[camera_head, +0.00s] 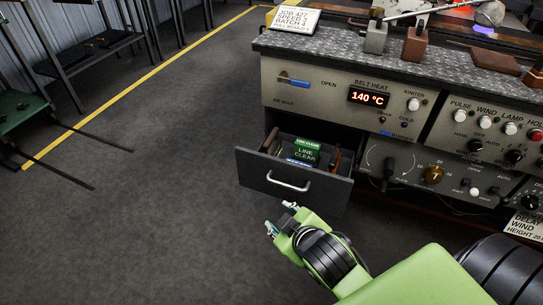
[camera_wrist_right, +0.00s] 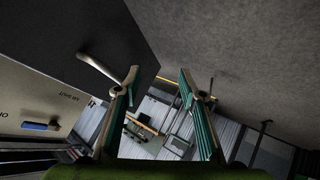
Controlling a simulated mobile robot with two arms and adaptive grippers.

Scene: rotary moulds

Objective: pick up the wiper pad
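I cannot pick out the wiper pad with certainty. A flat brown pad-like block (camera_head: 495,61) lies on the worktop at the upper right of the head view, and it may be the pad. My right gripper (camera_head: 280,217) is in front of and below the open drawer (camera_head: 292,184), apart from its handle (camera_head: 288,182). In the right wrist view the right gripper (camera_wrist_right: 158,78) has its two fingers spread, with nothing between them. The drawer handle (camera_wrist_right: 100,69) shows beyond its left finger. My left gripper is not in view.
The drawer holds a green "LINE CLEAR" card (camera_head: 307,152) and small items beside it. A grey block (camera_head: 375,38) and a red-brown block (camera_head: 414,46) stand on the worktop (camera_head: 330,40). A control panel (camera_head: 330,92) faces me.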

